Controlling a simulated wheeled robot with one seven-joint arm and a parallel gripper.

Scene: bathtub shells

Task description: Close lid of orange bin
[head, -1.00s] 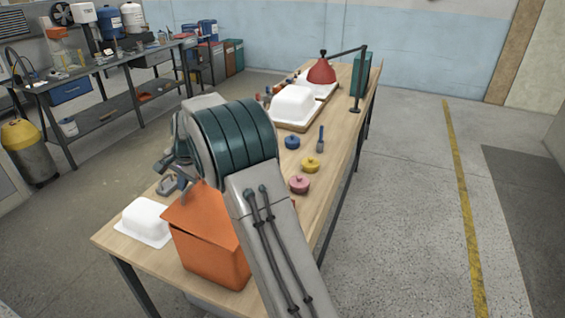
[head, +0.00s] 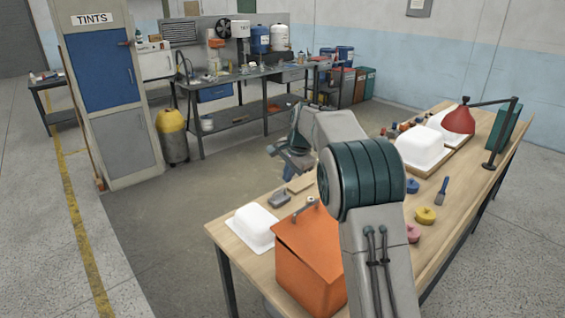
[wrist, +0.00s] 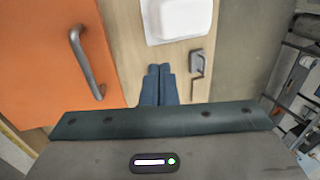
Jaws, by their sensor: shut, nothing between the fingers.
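The orange bin (head: 305,280) stands on the near end of the wooden table. My gripper (head: 290,158) is beyond the bin in the head view, above the table's far side and apart from the lid. In the wrist view its fingers (wrist: 157,72) are together and empty, right of the lid.
A white shell (head: 255,226) lies left of the bin, and a grey tool (head: 280,199) lies behind it. Yellow (head: 425,215) and pink (head: 412,233) round pots stand to the right. Floor left of the table is clear.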

